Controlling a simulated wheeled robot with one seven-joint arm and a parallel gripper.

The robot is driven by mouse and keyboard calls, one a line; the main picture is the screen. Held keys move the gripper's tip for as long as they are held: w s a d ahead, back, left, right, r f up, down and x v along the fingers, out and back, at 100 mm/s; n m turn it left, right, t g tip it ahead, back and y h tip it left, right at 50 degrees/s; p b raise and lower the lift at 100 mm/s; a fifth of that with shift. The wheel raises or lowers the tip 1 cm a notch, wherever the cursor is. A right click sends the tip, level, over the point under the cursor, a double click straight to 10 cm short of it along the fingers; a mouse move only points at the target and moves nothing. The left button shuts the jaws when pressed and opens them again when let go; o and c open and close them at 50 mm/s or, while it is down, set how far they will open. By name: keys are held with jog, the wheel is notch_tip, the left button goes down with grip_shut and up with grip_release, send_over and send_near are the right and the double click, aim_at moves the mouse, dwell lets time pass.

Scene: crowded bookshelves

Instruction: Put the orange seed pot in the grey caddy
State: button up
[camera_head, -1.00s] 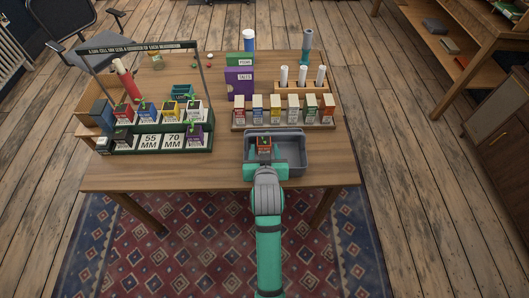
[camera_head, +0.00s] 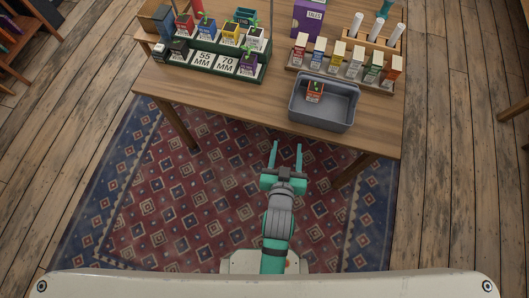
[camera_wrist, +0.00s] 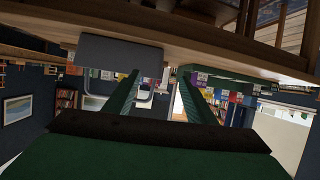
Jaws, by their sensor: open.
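The grey caddy (camera_head: 324,121) stands at the front right edge of the table. The orange seed pot (camera_head: 315,92), with a small green sprout and a pale label, is inside the caddy at its left side and looks upright. My gripper (camera_head: 286,146) is in front of the table, over the rug and apart from the caddy. Its two teal fingers are spread with nothing between them. In the wrist view the fingers (camera_wrist: 163,92) also show apart and empty.
A green tiered stand (camera_head: 215,64) with several seed pots is left of the caddy. A wooden rack (camera_head: 330,75) of several small boxes is behind it. A purple box (camera_head: 307,17) stands farther back. The rug (camera_head: 160,200) area is clear.

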jog(key=s+a+r+t+y, duration=0.1)
jog(key=s+a+r, duration=0.1)
jog(key=s, duration=0.8)
jog(key=s+a+r+n+t+y, duration=0.1)
jog(key=s+a+r, duration=0.2)
jog(key=s, duration=0.7)
jog(key=shift+s+a+r, duration=0.15)
jog(key=shift+a+r, duration=0.15)
jog(key=shift+a, duration=0.7)
